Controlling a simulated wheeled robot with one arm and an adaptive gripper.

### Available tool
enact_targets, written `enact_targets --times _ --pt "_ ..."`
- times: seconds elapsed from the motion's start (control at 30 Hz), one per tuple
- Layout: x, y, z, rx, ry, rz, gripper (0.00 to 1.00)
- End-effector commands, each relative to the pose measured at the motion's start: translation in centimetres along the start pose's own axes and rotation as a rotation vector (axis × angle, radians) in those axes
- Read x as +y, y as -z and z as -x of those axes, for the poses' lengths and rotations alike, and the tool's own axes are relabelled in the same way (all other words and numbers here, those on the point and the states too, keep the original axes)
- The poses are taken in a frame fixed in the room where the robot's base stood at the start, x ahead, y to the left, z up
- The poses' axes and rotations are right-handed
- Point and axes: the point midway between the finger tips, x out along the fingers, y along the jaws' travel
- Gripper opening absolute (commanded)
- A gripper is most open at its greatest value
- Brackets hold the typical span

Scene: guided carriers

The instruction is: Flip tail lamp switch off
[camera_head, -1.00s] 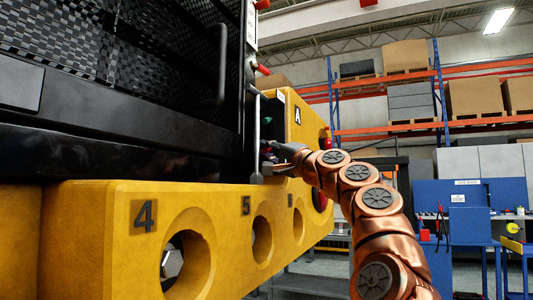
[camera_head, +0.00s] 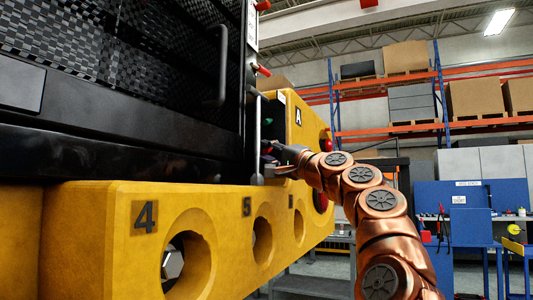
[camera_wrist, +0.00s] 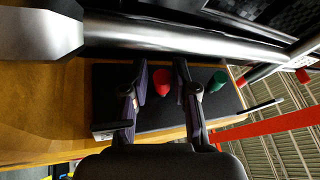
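A dark switch panel (camera_wrist: 105,98) sits in a recess of the yellow carrier body and carries a red knob (camera_wrist: 161,82) and a green knob (camera_wrist: 218,81). No label is legible, so I cannot tell which control is the tail lamp switch. My gripper (camera_wrist: 161,68) is open, with one finger on each side of the red knob; contact is not clear. The green knob lies just outside the right finger. In the head view, my gripper (camera_head: 284,160) is at the panel, beside a vertical grey bar, and its fingertips are partly hidden.
A metal bar (camera_wrist: 180,38) crosses close above the fingers in the wrist view. The yellow carrier body (camera_head: 80,235) with numbered round holes and the dark cabinet (camera_head: 110,115) fill the left. Shelving and a blue workbench (camera_head: 440,195) stand far behind at right.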

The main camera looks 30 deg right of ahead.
Motion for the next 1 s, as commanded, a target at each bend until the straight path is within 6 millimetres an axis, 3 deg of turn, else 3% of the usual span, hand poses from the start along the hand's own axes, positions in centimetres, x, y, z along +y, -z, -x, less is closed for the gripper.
enact_targets --times 0.47,1.0 --pt "0.0 0.0 3.4 0.001 0.0 -0.002 0.28" --pt "0.1 -0.1 8.8 -0.002 0.0 -0.001 0.28"
